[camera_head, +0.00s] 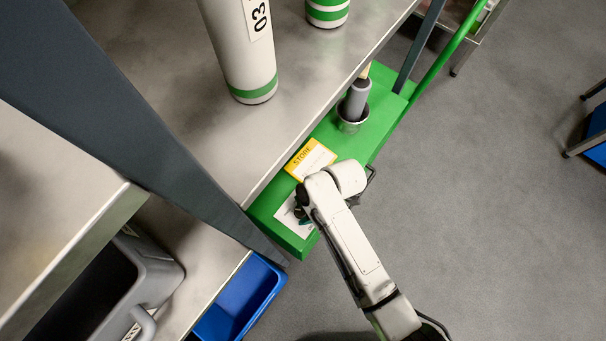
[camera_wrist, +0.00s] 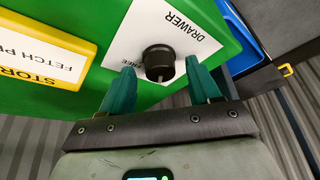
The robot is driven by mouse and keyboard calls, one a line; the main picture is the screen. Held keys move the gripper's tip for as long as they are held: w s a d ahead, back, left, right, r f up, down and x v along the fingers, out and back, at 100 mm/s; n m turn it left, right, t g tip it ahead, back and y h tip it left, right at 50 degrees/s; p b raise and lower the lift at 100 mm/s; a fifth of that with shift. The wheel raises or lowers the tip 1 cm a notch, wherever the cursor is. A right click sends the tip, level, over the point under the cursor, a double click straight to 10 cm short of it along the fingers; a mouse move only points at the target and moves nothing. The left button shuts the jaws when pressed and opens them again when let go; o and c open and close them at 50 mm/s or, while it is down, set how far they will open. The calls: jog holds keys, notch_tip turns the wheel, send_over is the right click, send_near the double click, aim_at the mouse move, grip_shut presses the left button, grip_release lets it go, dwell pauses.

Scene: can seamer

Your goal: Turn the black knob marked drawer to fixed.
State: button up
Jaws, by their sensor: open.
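The black knob (camera_wrist: 159,62) sits on a white card marked DRAWER (camera_wrist: 172,24) on the green panel. In the wrist view the word FREE shows beside the knob; the word fixed is not visible. My gripper (camera_wrist: 159,76) is open, with one teal finger on each side of the knob. I cannot tell whether the fingers touch it. In the head view the white card (camera_head: 291,217) is partly hidden by my gripper (camera_head: 302,215), and the knob is hidden.
A yellow-edged STORE card (camera_head: 310,158) lies beside the drawer card on the green panel (camera_head: 360,142). A metal cup (camera_head: 352,121) holds a grey-handled tool. A blue bin (camera_head: 240,300) stands below left.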

jog(key=v, duration=1)
jog(key=s+d+r+m+h, duration=0.2)
jog(key=s+d+m, duration=0.5)
jog(key=d+m, duration=0.3)
jog(key=s+d+r+m+t+h, duration=0.1)
jog(key=s+d+r+m+h, duration=0.1)
jog(key=s+d+m, duration=0.5)
jog(key=d+m, duration=0.3)
jog(key=d, duration=0.2)
jog(key=shift+s+d+r+t+h, duration=0.3)
jog(key=shift+s+d+r, duration=0.05)
jog(key=shift+d, duration=0.05)
